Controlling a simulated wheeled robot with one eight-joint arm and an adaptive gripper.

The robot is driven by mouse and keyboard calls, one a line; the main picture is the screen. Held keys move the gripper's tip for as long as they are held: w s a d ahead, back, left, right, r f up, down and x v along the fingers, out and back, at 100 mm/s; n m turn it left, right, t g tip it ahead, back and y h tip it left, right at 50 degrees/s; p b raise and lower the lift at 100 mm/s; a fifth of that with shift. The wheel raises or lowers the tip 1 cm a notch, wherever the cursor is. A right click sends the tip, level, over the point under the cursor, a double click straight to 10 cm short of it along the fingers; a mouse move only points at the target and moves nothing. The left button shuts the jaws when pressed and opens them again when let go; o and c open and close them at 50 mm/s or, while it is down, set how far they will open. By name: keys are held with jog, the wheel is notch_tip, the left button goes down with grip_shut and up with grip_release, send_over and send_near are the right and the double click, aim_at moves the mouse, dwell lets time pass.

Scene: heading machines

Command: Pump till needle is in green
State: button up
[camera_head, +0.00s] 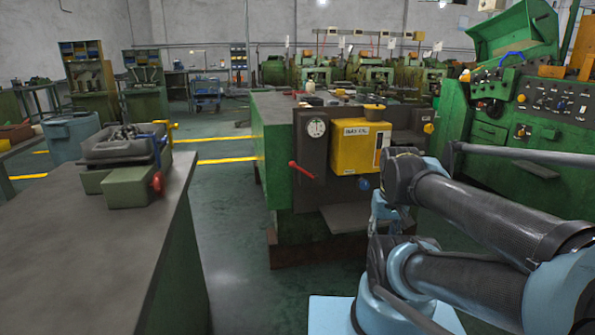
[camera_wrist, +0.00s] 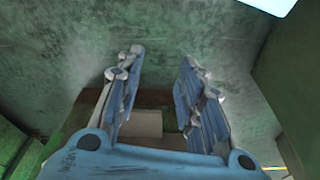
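The pressure gauge (camera_head: 316,127) is a small white round dial on the dark front panel of the green machine (camera_head: 262,150). Its needle and any green zone are too small to read. A red lever (camera_head: 303,171) sticks out from the panel below and left of the gauge, tilted down to the right. A yellow box (camera_head: 361,147) with a label sits right of the gauge. My gripper (camera_wrist: 161,57) is open and empty in the wrist view, with its two blue-padded fingers apart. In the head view, my arm is at the right, apart from the lever, partly hiding the machine's right side.
A grey workbench (camera_head: 90,255) at the left carries a grey tray (camera_head: 125,150) and a green vise-like block (camera_head: 130,187). Clear floor (camera_head: 235,240) lies between bench and machine. A green control machine (camera_head: 510,120) stands at the right.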

aim_at(297, 167)
jog(key=w+d+r+t+h, duration=0.1)
jog(key=w+r+h, duration=0.4)
jog(key=w, duration=1)
jog(key=w+a+r+n+t+h, duration=0.1)
jog(key=w+a, duration=0.3)
jog(key=w, duration=0.3)
jog(key=w+a+r+t+h, duration=0.1)
jog(key=w+a+t, duration=0.15)
jog(key=w, duration=0.45)
jog(key=w+a+f+t+h, duration=0.1)
jog(key=w+a+t, duration=0.1)
jog(key=w+a, duration=0.45)
jog(key=w+a+f+t+h, duration=0.1)
jog(key=w+a+t, duration=0.15)
jog(key=a, duration=0.65)
jog(key=a+f+t, duration=0.2)
jog(key=a+f, duration=0.1)
jog(key=a, duration=0.5)
jog(key=a+f+t, duration=0.2)
jog(key=a+f, duration=0.2)
jog(key=a, duration=0.4)
jog(key=shift+n+h, duration=0.3)
jog(key=shift+n, duration=0.1)
jog(key=x, duration=1.7)
jog(key=shift+d+r, duration=0.1)
jog(key=shift+d, duration=0.05)
jog(key=shift+c, duration=0.4)
grip_shut()
